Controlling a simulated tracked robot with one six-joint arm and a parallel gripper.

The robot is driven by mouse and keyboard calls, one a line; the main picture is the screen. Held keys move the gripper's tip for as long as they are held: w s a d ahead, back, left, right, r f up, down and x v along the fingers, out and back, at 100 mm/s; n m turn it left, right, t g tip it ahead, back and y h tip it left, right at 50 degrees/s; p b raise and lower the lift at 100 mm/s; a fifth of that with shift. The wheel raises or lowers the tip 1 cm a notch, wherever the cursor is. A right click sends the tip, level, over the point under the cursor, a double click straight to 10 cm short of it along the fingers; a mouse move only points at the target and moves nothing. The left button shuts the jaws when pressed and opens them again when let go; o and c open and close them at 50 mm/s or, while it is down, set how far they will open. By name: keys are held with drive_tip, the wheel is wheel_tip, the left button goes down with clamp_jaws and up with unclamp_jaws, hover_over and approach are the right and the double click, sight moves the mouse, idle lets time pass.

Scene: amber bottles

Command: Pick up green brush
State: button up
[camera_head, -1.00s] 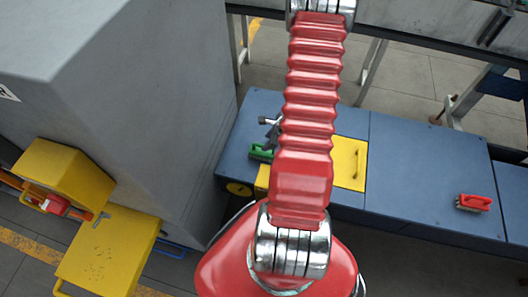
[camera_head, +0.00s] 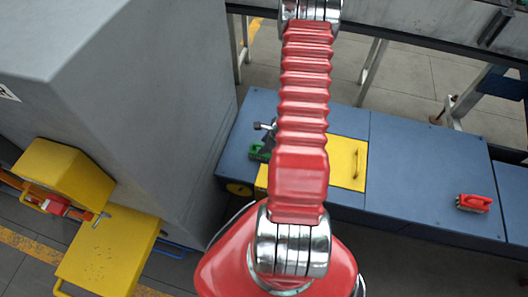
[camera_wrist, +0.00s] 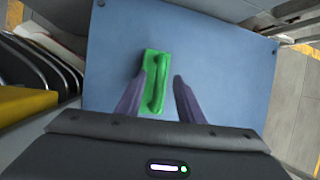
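The green brush (camera_head: 257,152) lies on the blue bench top, left of the yellow panel, partly hidden behind my arm in the head view. In the wrist view the green brush (camera_wrist: 156,85) lies lengthwise with its handle loop up. My gripper (camera_wrist: 158,75) is open, with one purple-grey finger on each side of the brush. The brush is closer to the left finger and overlaps it in the picture. I cannot tell whether that finger touches it or how high the fingers are.
The blue bench (camera_head: 415,170) has wide clear room to the right. A red brush (camera_head: 474,203) lies there. A yellow panel with a handle (camera_head: 347,163) is set in the bench. A tall grey cabinet (camera_head: 170,130) and a yellow step (camera_head: 108,250) stand at the left.

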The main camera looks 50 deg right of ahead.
drive_tip(key=shift+c, duration=0.3)
clamp_jaws()
idle(0.3)
